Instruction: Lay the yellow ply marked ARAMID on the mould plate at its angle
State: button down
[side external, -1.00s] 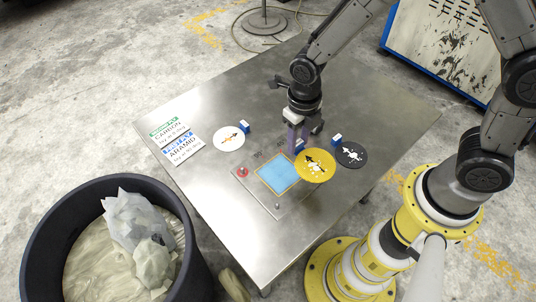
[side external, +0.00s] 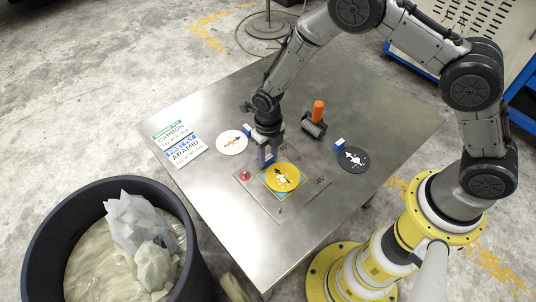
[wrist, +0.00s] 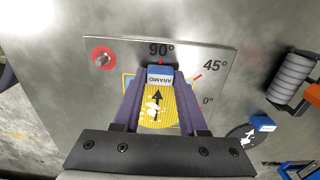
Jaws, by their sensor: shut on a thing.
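The yellow ply (side external: 281,179) is a round disc with a black arrow and a blue tab marked ARAMID (wrist: 160,76). My gripper (side external: 266,157) is shut on that tab. The ply is over the blue square of the mould plate (side external: 302,203), covering most of it; I cannot tell whether it touches. In the wrist view, the plate (wrist: 118,50) has 90°, 45° and 0° marks, with a red tick by 45°. The ply's arrow and tab point towards 90° there. My fingers hide parts of the disc's sides.
A white ply (side external: 232,142) and a black ply (side external: 352,160) lie on the steel table (side external: 225,95). Two signs, CARBON (side external: 170,131) and ARAMID (side external: 184,150), lie left; a bin (side external: 48,225) stands front left.

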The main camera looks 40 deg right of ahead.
jog(key=shift+f, duration=0.2)
jog(key=shift+c, duration=2.3)
grip_release()
notch_tip(320, 180, up, 12)
jog(key=shift+r, duration=0.25)
